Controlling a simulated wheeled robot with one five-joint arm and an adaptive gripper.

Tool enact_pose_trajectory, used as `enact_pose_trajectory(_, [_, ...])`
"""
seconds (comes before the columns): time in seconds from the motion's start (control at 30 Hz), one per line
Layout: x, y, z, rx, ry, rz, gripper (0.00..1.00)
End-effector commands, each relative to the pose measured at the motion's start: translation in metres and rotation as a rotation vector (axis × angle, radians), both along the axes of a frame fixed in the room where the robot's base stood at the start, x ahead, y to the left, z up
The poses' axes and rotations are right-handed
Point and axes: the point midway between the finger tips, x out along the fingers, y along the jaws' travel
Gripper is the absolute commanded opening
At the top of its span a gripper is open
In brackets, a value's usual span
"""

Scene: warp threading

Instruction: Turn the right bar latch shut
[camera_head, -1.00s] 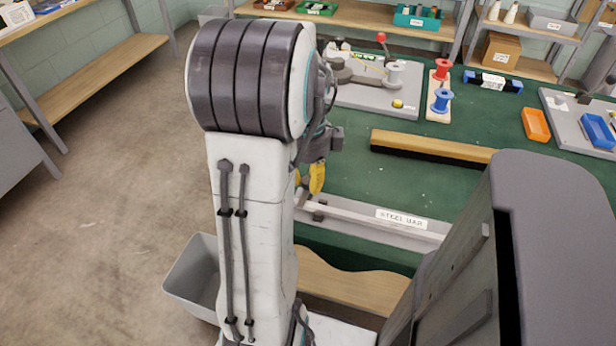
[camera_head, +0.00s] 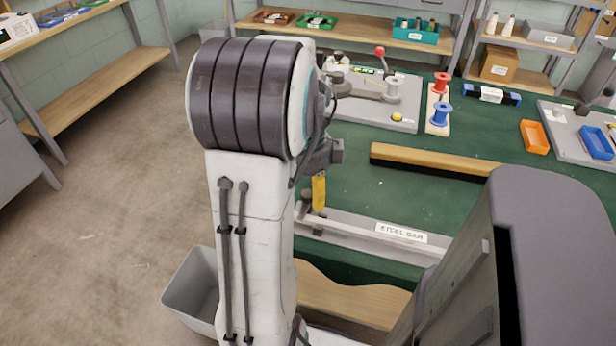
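The steel bar (camera_head: 350,225), a long grey bar with a white label, lies along the near edge of the green table. A small dark latch-like part (camera_head: 308,218) stands at the visible left end of the bar, partly hidden by my arm. I cannot tell whether it is the right latch or whether it is turned shut. My gripper (camera_head: 318,192), with a yellow finger pointing down, is just above this part. Contact is unclear. My arm hides most of the gripper, so its opening does not show. My grey body covers the bar's right end.
A wooden brush-like bar (camera_head: 430,160) lies behind the steel bar. Farther back are a grey plate (camera_head: 370,115) with a red-knobbed lever, red and blue spools (camera_head: 441,100), and an orange tray (camera_head: 534,137). A grey bin (camera_head: 192,290) stands at lower left. Green tabletop between is clear.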

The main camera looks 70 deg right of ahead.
Motion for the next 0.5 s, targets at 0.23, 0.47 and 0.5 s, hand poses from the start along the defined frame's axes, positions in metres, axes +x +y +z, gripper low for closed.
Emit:
enact_pose_trajectory(0.23, [0.0, -0.001, 0.033, -0.007, -0.001, 0.0, 0.54])
enact_pose_trajectory(0.47, [0.0, -0.001, 0.072, -0.005, -0.001, 0.0, 0.54])
enact_pose_trajectory(0.5, [0.0, -0.001, 0.079, -0.004, 0.0, 0.0, 0.54])
